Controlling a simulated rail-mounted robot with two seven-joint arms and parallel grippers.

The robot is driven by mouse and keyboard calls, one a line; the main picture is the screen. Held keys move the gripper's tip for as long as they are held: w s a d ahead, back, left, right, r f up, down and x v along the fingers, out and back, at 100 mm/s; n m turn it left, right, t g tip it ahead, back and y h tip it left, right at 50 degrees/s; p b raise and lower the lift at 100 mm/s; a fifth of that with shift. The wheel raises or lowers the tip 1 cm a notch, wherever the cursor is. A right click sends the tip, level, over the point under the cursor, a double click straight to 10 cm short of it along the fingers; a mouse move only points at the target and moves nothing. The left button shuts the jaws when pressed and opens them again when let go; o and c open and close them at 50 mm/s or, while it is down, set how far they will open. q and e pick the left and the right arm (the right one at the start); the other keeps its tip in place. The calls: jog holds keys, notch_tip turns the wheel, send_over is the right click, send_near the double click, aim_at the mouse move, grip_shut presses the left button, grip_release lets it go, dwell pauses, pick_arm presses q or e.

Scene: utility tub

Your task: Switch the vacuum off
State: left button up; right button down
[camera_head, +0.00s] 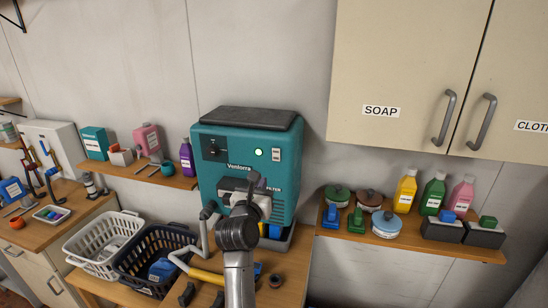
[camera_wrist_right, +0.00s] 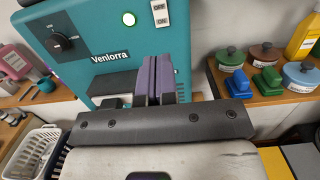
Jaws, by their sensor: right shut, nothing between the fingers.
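The vacuum (camera_head: 225,170) is a teal box marked Venlorra, with a dark top, standing against the wall. Its front has a black dial (camera_head: 212,150), a lit pale-green lamp (camera_head: 258,152) and a small light switch plate (camera_head: 276,154) right of the lamp. In the right wrist view, the dial (camera_wrist_right: 62,42), the green lamp (camera_wrist_right: 128,18) and the switch plate (camera_wrist_right: 162,18) also show. My right gripper (camera_head: 252,180) is shut and empty in front of the vacuum. In the wrist view its fingertips (camera_wrist_right: 157,62) appear below the switch plate; contact cannot be told. My left gripper is out of view.
A shelf with bottles (camera_head: 405,190) and lidded tins is on the right, below a SOAP cabinet (camera_head: 395,60). Another shelf (camera_head: 160,178) is on the left.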

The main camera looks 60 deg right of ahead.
aim_at(276, 152)
jog(key=p+x, duration=0.3)
jog(key=x, duration=0.9)
jog(key=shift+r, duration=0.15)
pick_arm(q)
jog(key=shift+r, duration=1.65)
pick_arm(e)
jog(key=shift+x, duration=0.9)
